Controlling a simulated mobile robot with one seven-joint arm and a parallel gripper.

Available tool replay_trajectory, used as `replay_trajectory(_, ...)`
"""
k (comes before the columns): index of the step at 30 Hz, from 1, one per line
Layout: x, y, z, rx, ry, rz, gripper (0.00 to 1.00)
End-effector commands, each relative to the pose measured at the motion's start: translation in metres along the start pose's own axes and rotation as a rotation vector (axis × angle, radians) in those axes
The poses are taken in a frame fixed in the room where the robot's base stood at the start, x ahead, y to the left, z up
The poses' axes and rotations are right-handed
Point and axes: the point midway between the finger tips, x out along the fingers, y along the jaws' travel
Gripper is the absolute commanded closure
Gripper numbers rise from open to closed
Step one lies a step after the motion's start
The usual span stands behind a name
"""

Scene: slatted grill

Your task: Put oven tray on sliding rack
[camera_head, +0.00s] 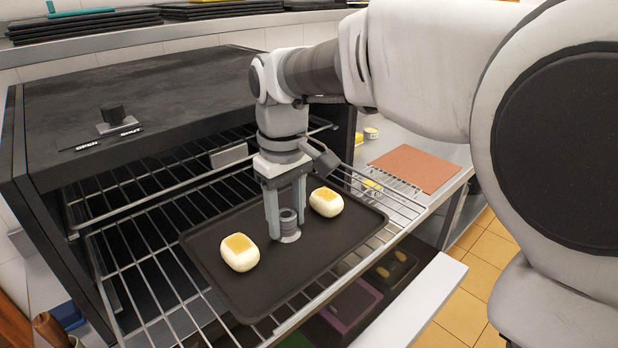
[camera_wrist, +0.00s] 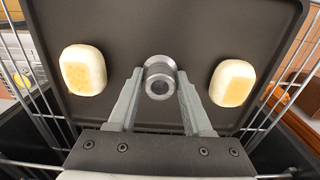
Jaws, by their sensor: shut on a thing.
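A dark oven tray (camera_head: 228,278) lies on or just above the pulled-out sliding rack (camera_head: 150,268), turned a little relative to its bars; I cannot tell whether it fully touches them. Two bread rolls, a left one (camera_head: 239,253) and a right one (camera_head: 326,202), sit on the tray. A round metal knob (camera_head: 288,222) stands at the tray's middle. My gripper (camera_head: 287,230) points down and is shut on this knob between the rolls. The wrist view also shows the knob (camera_wrist: 160,78) between my fingertips, with the tray (camera_wrist: 200,30) behind it.
The dark oven box (camera_head: 140,90) stands open behind the rack, with another rack (camera_head: 200,175) inside. A counter with a reddish board (camera_head: 413,168) lies to the right. A light-coloured ledge (camera_head: 420,305) is in front, beside the tiled floor.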

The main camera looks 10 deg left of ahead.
Motion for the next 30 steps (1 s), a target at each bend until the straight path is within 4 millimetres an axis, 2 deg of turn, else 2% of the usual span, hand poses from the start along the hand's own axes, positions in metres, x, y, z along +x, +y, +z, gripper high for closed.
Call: replay_trajectory(30, 0.025, 0.0, 0.0, 0.001, 0.001, 0.0, 1.0)
